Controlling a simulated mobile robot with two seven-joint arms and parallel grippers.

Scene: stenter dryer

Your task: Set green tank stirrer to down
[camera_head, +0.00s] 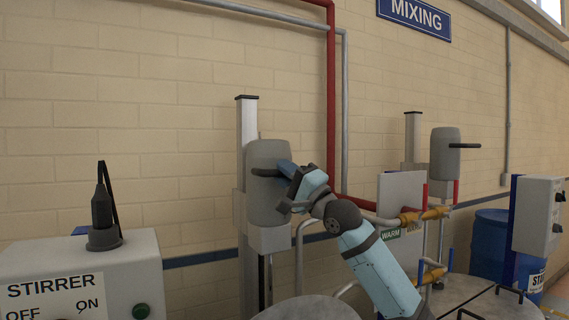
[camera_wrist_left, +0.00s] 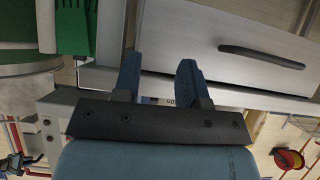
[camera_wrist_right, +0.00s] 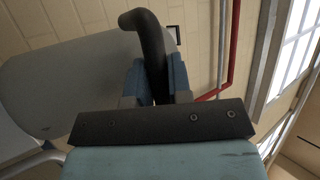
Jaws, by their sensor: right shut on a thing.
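A grey stirrer head (camera_head: 266,205) sits on a vertical column (camera_head: 246,130) in front of the brick wall in the head view. Its black bar handle (camera_head: 264,173) sticks out at the upper front. My right gripper (camera_head: 286,169) reaches it from the right and is shut on this handle. In the right wrist view the bent black handle (camera_wrist_right: 148,30) runs between the blue fingers (camera_wrist_right: 152,80), beside the grey head (camera_wrist_right: 65,80). My left gripper (camera_wrist_left: 158,75) shows only in its wrist view, its fingers apart and empty. The tank's colour cannot be told.
A second stirrer head (camera_head: 444,155) stands farther right. A stirrer control box (camera_head: 85,280) is at the lower left. Yellow-handled pipes (camera_head: 422,215) and a red pipe (camera_head: 331,90) are near my right arm. A drawer (camera_wrist_left: 240,50) is close to my left gripper.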

